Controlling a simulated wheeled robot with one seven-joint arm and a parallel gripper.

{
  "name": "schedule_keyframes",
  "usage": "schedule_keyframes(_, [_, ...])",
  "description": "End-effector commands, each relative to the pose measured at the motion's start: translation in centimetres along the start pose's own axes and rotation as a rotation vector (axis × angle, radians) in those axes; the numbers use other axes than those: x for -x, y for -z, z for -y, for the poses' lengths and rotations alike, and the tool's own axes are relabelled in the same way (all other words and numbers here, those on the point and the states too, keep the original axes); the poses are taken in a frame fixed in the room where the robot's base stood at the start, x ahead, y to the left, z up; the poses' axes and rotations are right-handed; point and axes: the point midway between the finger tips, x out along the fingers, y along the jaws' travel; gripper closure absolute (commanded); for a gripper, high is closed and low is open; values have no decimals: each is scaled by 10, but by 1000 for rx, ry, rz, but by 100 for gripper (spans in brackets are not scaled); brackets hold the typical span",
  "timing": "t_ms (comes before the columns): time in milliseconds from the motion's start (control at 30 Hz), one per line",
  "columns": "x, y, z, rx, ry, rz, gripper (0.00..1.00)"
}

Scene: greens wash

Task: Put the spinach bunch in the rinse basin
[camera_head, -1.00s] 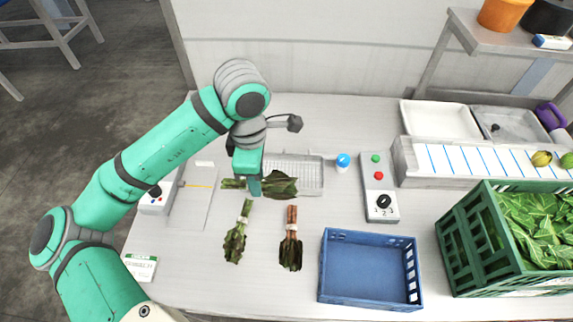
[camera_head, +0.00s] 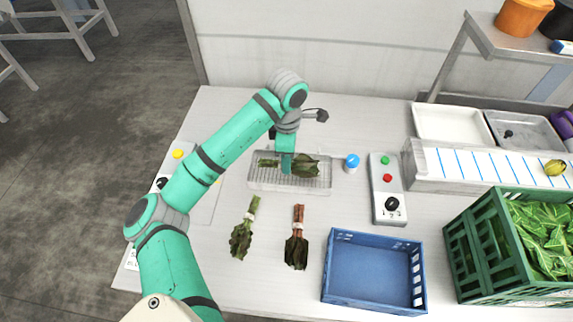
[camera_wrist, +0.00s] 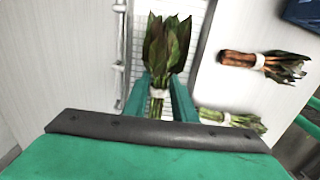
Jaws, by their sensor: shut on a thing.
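My gripper (camera_head: 286,170) is shut on a dark green leafy bunch (camera_head: 307,166), taken to be the spinach bunch, at its stems near a white band. The bunch lies level, leaves to the right, over a wire-mesh tray (camera_head: 320,186); I cannot tell whether it touches the mesh. In the wrist view the bunch (camera_wrist: 166,45) stands between my fingers (camera_wrist: 163,90), leaves away from me. No basin is labelled; a white basin (camera_head: 447,122) and a grey basin (camera_head: 530,132) with a dark spot stand at the back right. I cannot tell which is the rinse basin.
A green-stemmed bunch (camera_head: 241,240) and a red-stemmed bunch (camera_head: 297,250) lie in front of the tray. A blue crate (camera_head: 372,268) stands front right, a green crate (camera_head: 478,240) of leaves beyond it. A button panel (camera_head: 388,190) and a blue-capped jar (camera_head: 352,163) stand right of the tray.

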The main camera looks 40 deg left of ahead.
Motion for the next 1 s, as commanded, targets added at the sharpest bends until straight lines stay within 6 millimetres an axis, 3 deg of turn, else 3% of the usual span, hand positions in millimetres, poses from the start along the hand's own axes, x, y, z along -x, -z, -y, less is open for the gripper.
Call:
schedule_keyframes(200, [-24, 2, 1, 1, 0, -3, 99])
schedule_keyframes(633, [-28, 2, 1, 2, 0, -1, 99])
schedule_keyframes(667, [-28, 3, 1, 2, -1, -2, 68])
schedule_keyframes(700, [-28, 3, 1, 3, -1, -2, 59])
schedule_keyframes(1000, [-28, 3, 1, 2, -1, -2, 57])
